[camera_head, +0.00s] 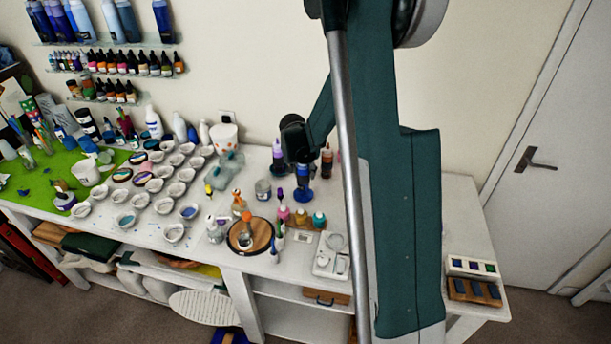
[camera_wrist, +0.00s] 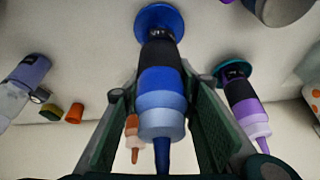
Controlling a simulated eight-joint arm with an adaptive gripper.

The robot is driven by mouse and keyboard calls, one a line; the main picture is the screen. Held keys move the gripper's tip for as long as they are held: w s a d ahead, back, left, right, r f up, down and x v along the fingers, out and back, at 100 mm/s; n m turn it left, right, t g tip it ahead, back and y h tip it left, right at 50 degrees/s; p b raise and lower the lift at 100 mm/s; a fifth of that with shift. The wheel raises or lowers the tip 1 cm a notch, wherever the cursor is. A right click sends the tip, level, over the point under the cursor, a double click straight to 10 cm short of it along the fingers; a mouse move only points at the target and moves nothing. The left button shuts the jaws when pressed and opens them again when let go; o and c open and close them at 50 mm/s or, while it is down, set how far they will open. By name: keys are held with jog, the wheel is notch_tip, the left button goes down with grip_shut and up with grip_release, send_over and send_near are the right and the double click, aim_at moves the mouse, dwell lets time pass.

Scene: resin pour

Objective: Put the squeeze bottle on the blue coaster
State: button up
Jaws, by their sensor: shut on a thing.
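The squeeze bottle (camera_wrist: 161,92) has a blue body with a dark band and a blue nozzle pointing toward the wrist camera. My gripper (camera_wrist: 162,86) has one finger on each side of it and is shut on it. The blue coaster (camera_wrist: 157,12) shows at the bottle's far, base end. In the head view the blue coaster (camera_head: 303,196) lies on the white table under my gripper (camera_head: 299,158), which largely hides the bottle. The bottle looks roughly upright over the coaster; I cannot tell whether its base touches it.
A purple bottle (camera_wrist: 245,100) stands on a teal coaster (camera_wrist: 232,67) to the right. A bottle with an amber body (camera_head: 326,163) and a purple-topped bottle (camera_head: 278,156) flank my gripper. Small paint bottles (camera_head: 300,217) and a round wooden board (camera_head: 262,235) are in front.

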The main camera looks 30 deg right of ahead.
aim_at(301, 168)
jog(key=shift+f, duration=0.8)
jog(key=shift+f, duration=0.2)
jog(key=o, duration=1)
jog(key=shift+r, duration=0.25)
jog(key=shift+v, duration=5.95)
jog(key=shift+a, duration=0.1)
